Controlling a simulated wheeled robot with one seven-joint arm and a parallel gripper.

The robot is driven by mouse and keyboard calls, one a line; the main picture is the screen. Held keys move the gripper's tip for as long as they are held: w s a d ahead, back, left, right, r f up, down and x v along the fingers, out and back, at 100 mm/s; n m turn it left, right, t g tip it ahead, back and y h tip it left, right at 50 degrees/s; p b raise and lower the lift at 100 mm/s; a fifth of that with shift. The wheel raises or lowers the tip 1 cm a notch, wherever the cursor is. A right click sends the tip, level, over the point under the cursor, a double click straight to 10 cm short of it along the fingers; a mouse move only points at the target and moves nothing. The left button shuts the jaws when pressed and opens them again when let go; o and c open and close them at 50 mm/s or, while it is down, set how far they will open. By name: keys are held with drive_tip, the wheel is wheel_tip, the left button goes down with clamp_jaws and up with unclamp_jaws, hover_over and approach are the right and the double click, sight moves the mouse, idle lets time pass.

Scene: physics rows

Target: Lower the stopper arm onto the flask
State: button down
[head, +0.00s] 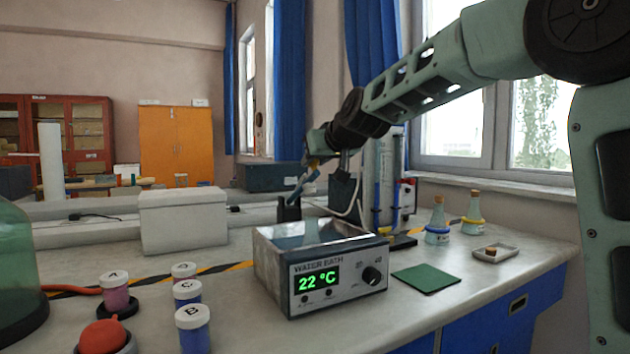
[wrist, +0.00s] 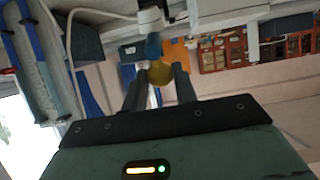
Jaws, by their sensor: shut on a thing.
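My gripper (head: 312,164) is behind the water bath in the head view, high above the bench. In the wrist view its two dark fingers (wrist: 158,85) are shut on a yellow knob (wrist: 160,72). A blue bar, seemingly the stopper arm (wrist: 154,47), runs from the knob towards a pale block. In the head view the stopper arm (head: 298,187) slopes down to the left from my gripper to a dark post (head: 288,208). A flask under it cannot be made out; the water bath hides what stands low there. Two corked flasks, one blue-banded (head: 437,224), one yellow-banded (head: 473,217), stand at right.
The water bath (head: 345,291), reading 22 °C, stands in front. A green mat (head: 426,278) and small tray (head: 506,254) lie to its right. A blue-tubed apparatus (head: 385,185) stands behind.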

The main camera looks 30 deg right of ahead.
sight(312, 182)
drive_tip(key=shift+s+f+t+b, duration=0.4)
drive_tip(key=shift+f+b, duration=0.4)
drive_tip(key=shift+b, duration=1.45)
drive_tip(key=shift+s+f+t+b, duration=0.4)
drive_tip(key=shift+f+b, duration=0.35)
drive_tip(key=shift+b, duration=1.5)
drive_tip(key=shift+s+f+t+b, duration=0.4)
drive_tip(key=shift+f+b, duration=0.4)
drive_tip(key=shift+b, duration=1.45)
drive_tip(key=f+b, duration=0.1)
drive_tip(key=b, duration=0.4)
drive_tip(key=s+f+t+b, duration=0.1)
drive_tip(key=f+b, duration=0.1)
drive_tip(key=b, duration=0.3)
drive_tip(key=f+t+b, duration=0.1)
drive_tip(key=f+b, duration=0.1)
drive_tip(key=b, duration=0.3)
drive_tip(key=shift+s+f, duration=0.15)
drive_tip(key=shift+s, duration=0.25)
drive_tip(key=shift+f+b, duration=0.25)
drive_tip(key=shift+b, duration=0.2)
drive_tip(key=c, duration=1.1)
unclamp_jaws()
drive_tip(key=shift+r, duration=0.15)
